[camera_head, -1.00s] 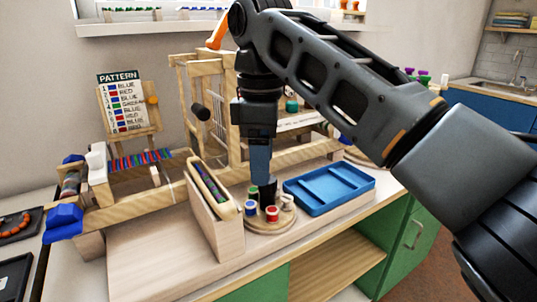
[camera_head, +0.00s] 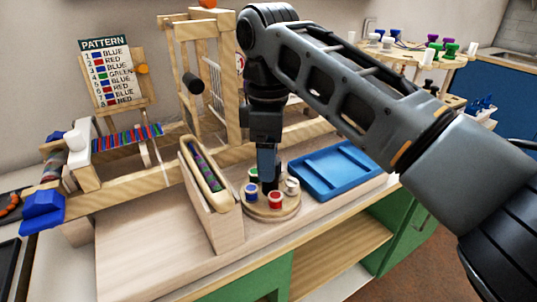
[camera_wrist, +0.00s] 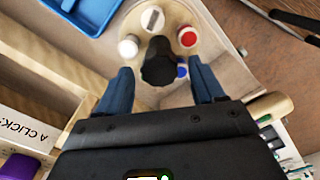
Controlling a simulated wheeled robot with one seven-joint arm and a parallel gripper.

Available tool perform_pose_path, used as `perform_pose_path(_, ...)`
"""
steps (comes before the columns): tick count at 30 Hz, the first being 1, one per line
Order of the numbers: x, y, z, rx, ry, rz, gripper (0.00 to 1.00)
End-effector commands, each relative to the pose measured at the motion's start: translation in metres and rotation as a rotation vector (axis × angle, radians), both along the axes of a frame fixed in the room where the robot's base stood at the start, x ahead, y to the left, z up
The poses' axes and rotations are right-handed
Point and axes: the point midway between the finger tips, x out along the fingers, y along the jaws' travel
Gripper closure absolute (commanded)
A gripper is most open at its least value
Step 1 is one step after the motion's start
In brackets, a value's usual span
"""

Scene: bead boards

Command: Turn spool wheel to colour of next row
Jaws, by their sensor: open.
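The round wooden spool wheel (camera_head: 272,213) carries small spools: blue (camera_head: 251,195), red (camera_head: 275,201), white (camera_head: 292,186) and a partly hidden green one. In the wrist view, the wheel's black centre knob (camera_wrist: 158,62) stands between my blue fingertips. My gripper (camera_head: 268,177) points down over the wheel and is open around the knob. The wrist view cannot settle whether either finger touches it.
A blue tray (camera_head: 340,168) lies right of the wheel. A narrow wooden box (camera_head: 220,220) with a coloured strip on top stands close on its left. The wooden loom frame (camera_head: 228,80) rises behind. The bench front left is clear.

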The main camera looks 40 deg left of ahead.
Motion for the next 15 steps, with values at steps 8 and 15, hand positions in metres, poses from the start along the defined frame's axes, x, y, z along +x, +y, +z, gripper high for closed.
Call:
perform_pose_path(8, 0.0001, 0.0000, -0.0024, 0.000, 0.000, 0.000, 0.32)
perform_pose_path(15, 0.0001, 0.0000, -0.0022, 0.001, -0.001, 0.000, 0.53)
